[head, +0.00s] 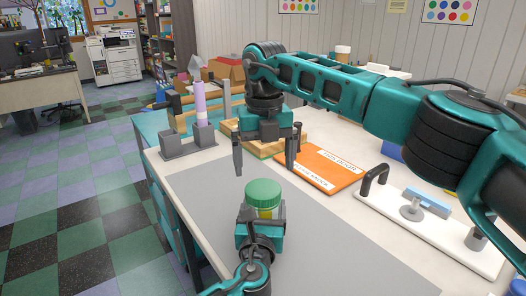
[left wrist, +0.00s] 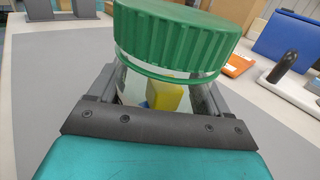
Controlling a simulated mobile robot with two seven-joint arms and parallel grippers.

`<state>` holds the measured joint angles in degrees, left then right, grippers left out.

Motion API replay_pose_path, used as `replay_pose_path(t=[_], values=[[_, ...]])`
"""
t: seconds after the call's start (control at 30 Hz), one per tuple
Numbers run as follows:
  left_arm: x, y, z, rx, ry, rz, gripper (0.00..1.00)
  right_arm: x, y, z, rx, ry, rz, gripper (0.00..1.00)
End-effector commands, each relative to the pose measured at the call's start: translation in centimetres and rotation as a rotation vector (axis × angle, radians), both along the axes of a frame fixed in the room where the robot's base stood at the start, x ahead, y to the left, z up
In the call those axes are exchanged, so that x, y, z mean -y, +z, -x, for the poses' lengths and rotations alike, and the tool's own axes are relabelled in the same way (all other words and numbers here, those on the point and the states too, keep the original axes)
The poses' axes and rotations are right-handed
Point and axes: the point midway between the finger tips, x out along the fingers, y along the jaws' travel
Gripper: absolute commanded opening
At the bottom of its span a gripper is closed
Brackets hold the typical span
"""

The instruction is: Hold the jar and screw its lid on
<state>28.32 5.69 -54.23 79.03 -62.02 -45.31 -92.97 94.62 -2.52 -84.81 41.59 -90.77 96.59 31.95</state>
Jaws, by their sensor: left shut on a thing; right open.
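The green ribbed lid (head: 263,191) sits on top of the clear jar (head: 266,213). In the left wrist view the lid (left wrist: 175,38) covers the jar's mouth, and yellow and blue pieces show inside the jar (left wrist: 133,87). I cannot tell whether the lid's threads are engaged. My left gripper (head: 262,222) is shut on the jar's body, one finger on each side, below the lid. My right gripper (head: 264,158) is open and empty, fingers pointing down, above and beyond the lid and apart from it.
A grey mat (head: 215,190) covers the near table, mostly clear. Behind it lie an orange sign (head: 325,172) and a wooden tray (head: 240,146). A grey stand with a purple cylinder (head: 200,103) is at the left. A white board with a black handle (head: 430,225) is at the right.

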Motion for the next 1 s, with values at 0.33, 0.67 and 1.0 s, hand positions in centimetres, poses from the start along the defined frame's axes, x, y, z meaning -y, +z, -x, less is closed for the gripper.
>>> replay_pose_path(t=[0.33, 0.67, 1.0], values=[[0.0, 0.0, 0.0, 0.0, 0.0, 0.0, 0.0, -0.1, 0.4, 0.0, 0.0, 0.67, 0.003, 1.0], [0.0, 0.0, 0.0, 0.0, 0.0, 0.0, 0.0, -0.1, 0.8, -0.1, 0.0, 1.305, 0.005, 1.0], [0.0, 0.0, 0.0, 0.0, 0.0, 0.0, 0.0, -0.2, 1.2, -0.1, 0.001, 1.961, 0.006, 1.0]])
